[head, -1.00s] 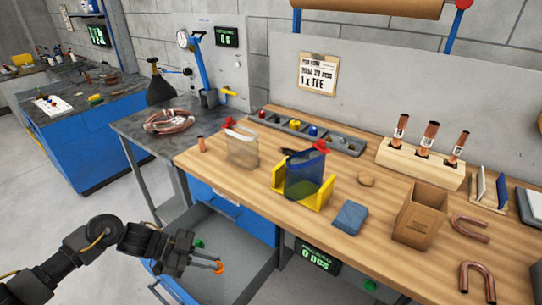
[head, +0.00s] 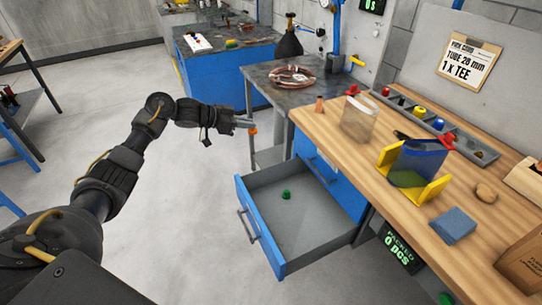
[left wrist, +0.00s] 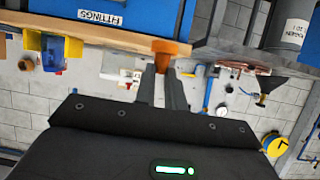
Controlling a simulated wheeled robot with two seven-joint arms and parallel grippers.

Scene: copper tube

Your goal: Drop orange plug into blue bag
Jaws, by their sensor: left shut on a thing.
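The orange plug (head: 253,131) is held at the fingertips of my left gripper (head: 246,123), in the air beyond the open drawer's far left corner. In the left wrist view the plug (left wrist: 172,50) sits between the two finger ends of the gripper (left wrist: 164,72). The blue bag (head: 424,155) stands upright in a yellow holder (head: 434,190) on the wooden bench, well to the right of the gripper. The bag is see-through, with a greenish lower part. My right gripper is not in view.
The blue drawer (head: 262,232) is open, with a green plug (head: 286,195) inside. A clear bag (head: 359,121) stands left of the yellow holder. A blue cloth (head: 453,225) and a parts tray (head: 448,128) are on the bench. A grey table (head: 258,88) stands behind the gripper.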

